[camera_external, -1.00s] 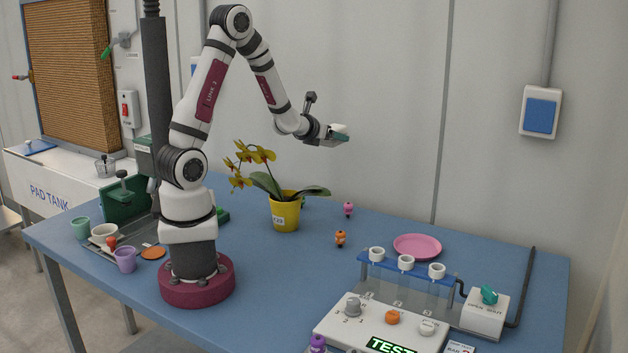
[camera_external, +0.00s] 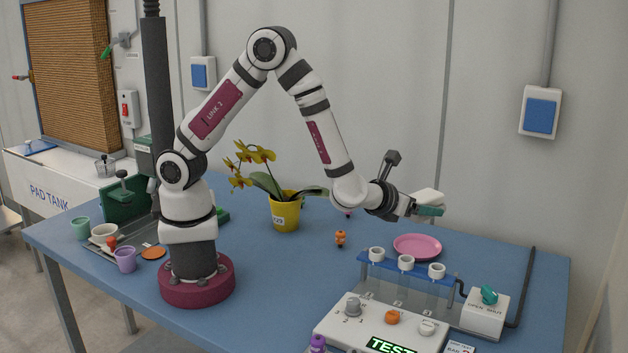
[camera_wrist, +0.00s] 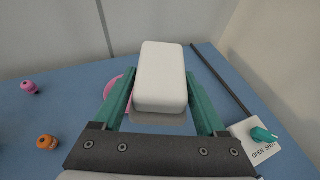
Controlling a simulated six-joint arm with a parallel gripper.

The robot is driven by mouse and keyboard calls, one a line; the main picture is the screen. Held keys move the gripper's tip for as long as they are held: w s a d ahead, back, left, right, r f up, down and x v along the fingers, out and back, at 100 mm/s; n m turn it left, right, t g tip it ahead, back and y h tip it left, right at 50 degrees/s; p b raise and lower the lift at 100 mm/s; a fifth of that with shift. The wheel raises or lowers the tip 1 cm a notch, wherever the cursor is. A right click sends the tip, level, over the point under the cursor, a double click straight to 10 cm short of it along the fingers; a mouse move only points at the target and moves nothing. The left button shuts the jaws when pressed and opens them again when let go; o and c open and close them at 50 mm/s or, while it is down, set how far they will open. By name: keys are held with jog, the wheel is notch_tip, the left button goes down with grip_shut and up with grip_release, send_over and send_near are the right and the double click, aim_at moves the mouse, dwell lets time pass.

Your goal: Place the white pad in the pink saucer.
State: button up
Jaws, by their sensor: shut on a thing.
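The white pad (camera_external: 428,197) is held at the tip of my gripper (camera_external: 428,210), above the table. In the wrist view the pad (camera_wrist: 161,75) sits between the two green fingers of my gripper (camera_wrist: 160,100). The pink saucer (camera_external: 417,246) lies on the blue table at the right, behind the tube rack. In the external view my gripper is above the saucer and apart from it. In the wrist view the saucer (camera_wrist: 114,96) is mostly hidden behind the pad and the left finger.
A rack with several white-topped tubes (camera_external: 406,262) stands in front of the saucer. A box with a teal knob (camera_external: 489,295) and a dark pipe (camera_external: 522,290) are to its right. A yellow-potted orchid (camera_external: 285,212) and an orange figure-like piece (camera_external: 340,239) stand to the left.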

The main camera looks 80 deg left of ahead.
jog(key=shift+a+f, duration=0.2)
jog(key=shift+f, duration=0.95)
send_over(416, 250)
jog(key=f, duration=0.6)
jog(key=shift+s+d+f, duration=0.3)
jog(key=shift+d, duration=0.1)
jog(key=f, duration=0.4)
jog(key=shift+w+a, duration=0.2)
jog(key=shift+a, duration=0.15)
jog(key=shift+f, duration=0.2)
jog(key=shift+f, duration=0.55)
jog(key=o, duration=1.3)
jog(key=shift+r, duration=0.1)
